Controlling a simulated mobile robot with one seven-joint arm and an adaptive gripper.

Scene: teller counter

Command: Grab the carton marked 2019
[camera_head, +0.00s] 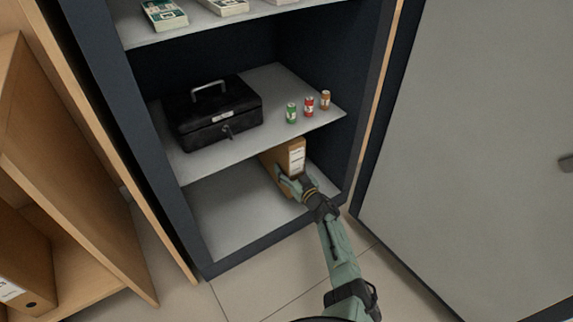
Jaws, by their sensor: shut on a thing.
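A brown carton (283,162) with a white label (297,157) on its front stands on the bottom shelf of the dark cabinet, partly under the shelf above. The writing on the label is too small to read. My gripper (290,183) reaches into the bottom compartment from the lower right and is shut on the carton near its lower front. The gripper hides part of the carton's lower side.
The middle shelf (262,141) above holds a black cash box (215,115) and three small rolls, green (291,113), red (309,107) and orange (326,100). The top shelf has banknote stacks (165,15). The open grey door (470,150) stands right. The bottom shelf's left (225,215) is clear.

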